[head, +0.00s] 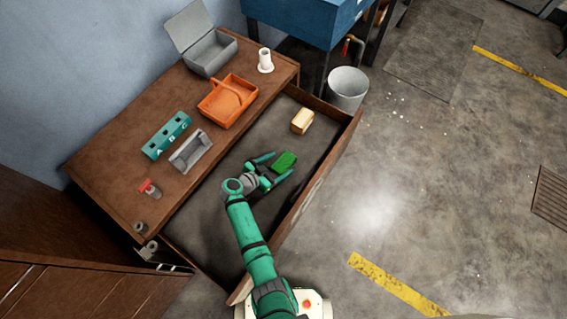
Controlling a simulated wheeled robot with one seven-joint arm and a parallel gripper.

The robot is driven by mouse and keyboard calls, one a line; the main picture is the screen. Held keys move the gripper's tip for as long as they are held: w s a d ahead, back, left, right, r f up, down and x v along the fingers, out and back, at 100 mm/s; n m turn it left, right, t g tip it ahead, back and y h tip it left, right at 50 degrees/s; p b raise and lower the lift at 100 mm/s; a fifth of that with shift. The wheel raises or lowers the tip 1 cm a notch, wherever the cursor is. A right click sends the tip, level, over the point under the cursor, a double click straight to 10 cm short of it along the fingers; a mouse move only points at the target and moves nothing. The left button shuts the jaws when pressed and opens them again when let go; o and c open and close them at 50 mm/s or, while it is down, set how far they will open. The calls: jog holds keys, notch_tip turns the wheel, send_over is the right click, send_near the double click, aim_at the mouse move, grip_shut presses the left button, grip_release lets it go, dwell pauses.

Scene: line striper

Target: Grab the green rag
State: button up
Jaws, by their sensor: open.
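The green rag (285,161) is a small dark green block-like bundle lying on the grey floor of the open drawer (215,222). My gripper (276,166) is open inside the drawer area, with one finger on the left and one on the right of the rag. The rag shows between or just beyond the fingertips. I cannot tell from this view how high the fingers are above the drawer floor or whether they touch the rag.
A tan block (302,121) lies in the drawer beyond the rag. The brown cabinet top (120,200) holds an orange tray (228,100), a grey open box (209,53), a teal holder (166,136) and a white piece (265,61). A bucket (348,88) stands behind the drawer.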

jog(key=shift+w+d+f, duration=0.35)
jog(key=shift+w+d, duration=0.05)
jog(key=c, duration=1.1)
jog(key=shift+r, duration=0.15)
